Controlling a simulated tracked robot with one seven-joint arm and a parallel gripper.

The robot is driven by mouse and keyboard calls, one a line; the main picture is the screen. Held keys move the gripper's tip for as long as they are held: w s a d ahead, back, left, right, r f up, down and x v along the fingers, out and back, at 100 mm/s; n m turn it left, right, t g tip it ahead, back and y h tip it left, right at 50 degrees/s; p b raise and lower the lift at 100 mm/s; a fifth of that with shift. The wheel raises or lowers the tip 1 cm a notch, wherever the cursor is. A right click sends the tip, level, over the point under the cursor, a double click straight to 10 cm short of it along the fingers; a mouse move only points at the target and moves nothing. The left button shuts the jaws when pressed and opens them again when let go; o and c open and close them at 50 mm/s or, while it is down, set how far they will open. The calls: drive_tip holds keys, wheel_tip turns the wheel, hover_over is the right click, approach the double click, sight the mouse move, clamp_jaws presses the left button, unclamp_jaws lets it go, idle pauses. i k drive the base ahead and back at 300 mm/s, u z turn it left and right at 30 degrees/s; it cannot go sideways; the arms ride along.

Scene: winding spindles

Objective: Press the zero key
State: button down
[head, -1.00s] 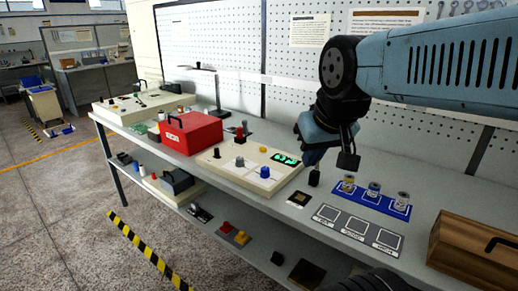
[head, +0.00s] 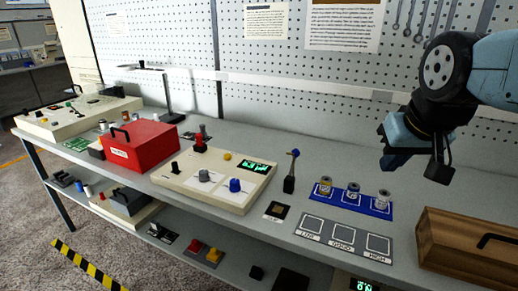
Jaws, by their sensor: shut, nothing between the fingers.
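No key carries a label I can read as zero. A cream console (head: 190,192) on the bench has a lit green display (head: 254,167), a yellow button (head: 227,156), a grey dial (head: 204,176), a blue knob (head: 235,185) and a black lever (head: 175,168). A second green display (head: 364,286) shows at the bottom edge, mostly cut off. My gripper (head: 416,163) is shut and empty, held in the air above the right part of the bench, well right of the console.
A blue holder (head: 381,209) with three spindles stands below my gripper. In front lies a grey plate (head: 322,243) with three marked squares. A blue-tipped stick (head: 291,172) stands upright left of the holder. A wooden box (head: 450,245) and a red box (head: 140,147) flank the bench.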

sight(228, 156)
drive_tip(key=u, duration=1.05)
drive_tip(key=i, duration=0.1)
drive_tip(key=z, duration=2.3)
drive_tip(key=k, duration=0.7)
drive_tip(key=u, duration=0.4)
drive_tip(key=k, duration=0.65)
drive_tip(key=u, duration=0.85)
drive_tip(key=i, duration=1.3)
drive_tip(key=z, duration=0.15)
